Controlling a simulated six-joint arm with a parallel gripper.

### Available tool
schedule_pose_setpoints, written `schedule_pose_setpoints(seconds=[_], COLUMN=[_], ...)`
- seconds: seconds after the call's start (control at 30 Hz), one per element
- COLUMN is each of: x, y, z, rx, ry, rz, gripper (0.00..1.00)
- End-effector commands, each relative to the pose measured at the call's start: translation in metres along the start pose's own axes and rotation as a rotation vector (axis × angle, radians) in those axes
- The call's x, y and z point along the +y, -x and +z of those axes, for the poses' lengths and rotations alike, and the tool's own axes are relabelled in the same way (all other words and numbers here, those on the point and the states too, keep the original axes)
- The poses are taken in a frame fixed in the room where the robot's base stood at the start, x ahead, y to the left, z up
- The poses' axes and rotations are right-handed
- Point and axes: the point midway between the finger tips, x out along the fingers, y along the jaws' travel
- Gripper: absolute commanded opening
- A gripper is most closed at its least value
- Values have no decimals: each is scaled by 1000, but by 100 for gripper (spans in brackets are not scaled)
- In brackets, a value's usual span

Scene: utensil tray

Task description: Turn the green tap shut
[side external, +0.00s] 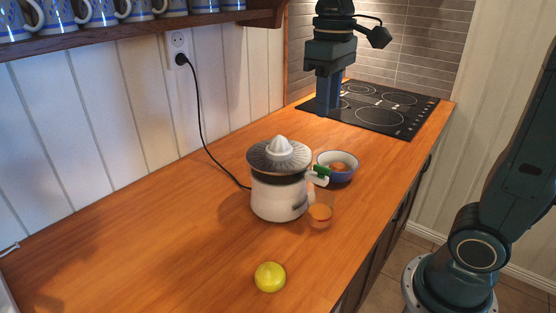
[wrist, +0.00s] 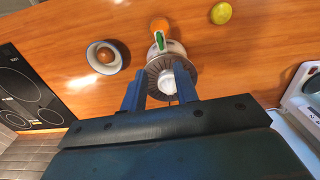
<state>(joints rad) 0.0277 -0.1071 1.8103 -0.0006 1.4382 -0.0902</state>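The green tap (side external: 322,171) is on the spout of the white citrus juicer (side external: 277,197), on the side facing the bowl and glass. It also shows in the wrist view as a small green lever (wrist: 160,40). A glass with orange juice (side external: 320,214) stands under the spout. My gripper (side external: 328,108) is in the air toward the hob side, apart from the juicer, fingers pointing down. In the wrist view its two blue fingers (wrist: 158,78) are spread, with the juicer's ribbed top and white cone seen between and beyond them. Nothing is held.
A blue-and-white bowl (side external: 338,175) with a brown round thing in it stands beside the juicer. A yellow lemon (side external: 270,277) lies at the front. A black cord runs to the wall socket (side external: 178,42). The black hob (side external: 375,108) is behind. A mug shelf (side external: 140,28) overhangs the left.

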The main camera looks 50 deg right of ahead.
Motion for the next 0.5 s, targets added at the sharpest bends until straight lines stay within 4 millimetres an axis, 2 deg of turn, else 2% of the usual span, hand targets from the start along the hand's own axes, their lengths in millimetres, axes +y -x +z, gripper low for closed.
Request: schedule_pose_setpoints(seconds=[0.27, 0.5], x=[0, 0], y=[-29, -65], z=[1, 1], rx=[-5, -4], ry=[0, 0], rz=[0, 0], gripper=[30, 30])
